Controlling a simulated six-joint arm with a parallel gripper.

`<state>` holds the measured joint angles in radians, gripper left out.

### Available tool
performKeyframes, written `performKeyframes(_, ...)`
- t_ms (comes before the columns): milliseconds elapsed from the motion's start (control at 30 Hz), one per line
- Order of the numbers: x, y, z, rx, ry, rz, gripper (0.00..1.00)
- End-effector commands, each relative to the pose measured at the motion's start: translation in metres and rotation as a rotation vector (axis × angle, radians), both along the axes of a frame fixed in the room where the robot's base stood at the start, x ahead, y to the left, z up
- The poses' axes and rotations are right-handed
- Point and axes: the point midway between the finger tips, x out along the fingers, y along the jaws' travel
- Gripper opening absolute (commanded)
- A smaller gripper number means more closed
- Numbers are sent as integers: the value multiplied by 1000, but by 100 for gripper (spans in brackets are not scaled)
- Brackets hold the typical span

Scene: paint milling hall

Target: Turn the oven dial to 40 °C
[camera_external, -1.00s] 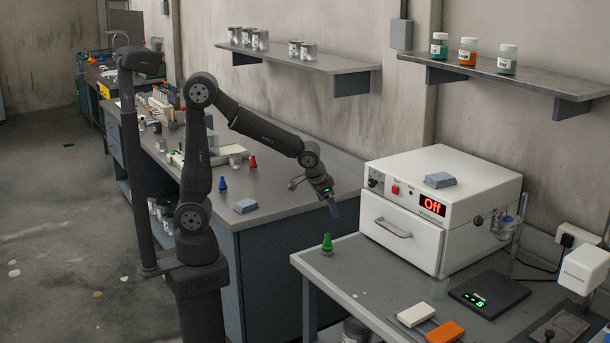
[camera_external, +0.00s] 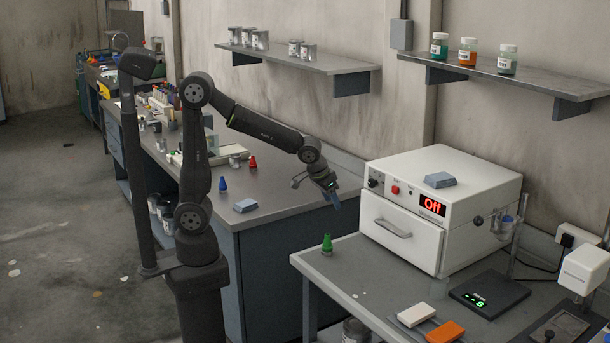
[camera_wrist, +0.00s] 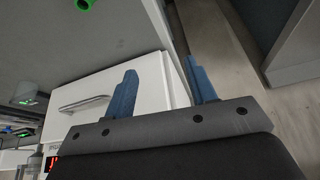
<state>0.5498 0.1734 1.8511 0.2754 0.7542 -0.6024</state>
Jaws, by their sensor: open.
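The white oven (camera_external: 400,255) stands on the grey table. Its front panel has a small dark dial (camera_external: 374,182) at the left, a red button (camera_external: 395,190) beside it and a display (camera_external: 432,206) reading "Off" in red. The dial's setting is too small to read. My gripper (camera_external: 335,199) is in the air left of the oven, apart from it, pointing down. In the wrist view its two blue fingers (camera_wrist: 160,80) are spread with nothing between them. The oven front with its handle (camera_wrist: 84,103) shows behind and left of them. I cannot make out the dial there.
A green cone-shaped piece (camera_external: 327,245) stands on the table (camera_external: 335,272) left of the oven. A grey-blue block (camera_external: 438,180) lies on the oven top. A black scale (camera_external: 488,294) is in front. The workbench (camera_external: 285,205) is behind my gripper.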

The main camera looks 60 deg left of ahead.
Motion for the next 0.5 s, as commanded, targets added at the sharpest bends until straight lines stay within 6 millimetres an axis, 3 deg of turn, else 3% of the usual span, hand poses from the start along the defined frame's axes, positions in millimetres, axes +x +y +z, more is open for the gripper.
performKeyframes(100, -1, -29, 52, 9, -94, 0, 51)
performKeyframes(300, -13, -65, 146, -6, -270, 56, 51)
performKeyframes(400, -19, -72, 176, -24, -330, 87, 51)
performKeyframes(500, -21, -75, 190, -34, -358, 104, 51)
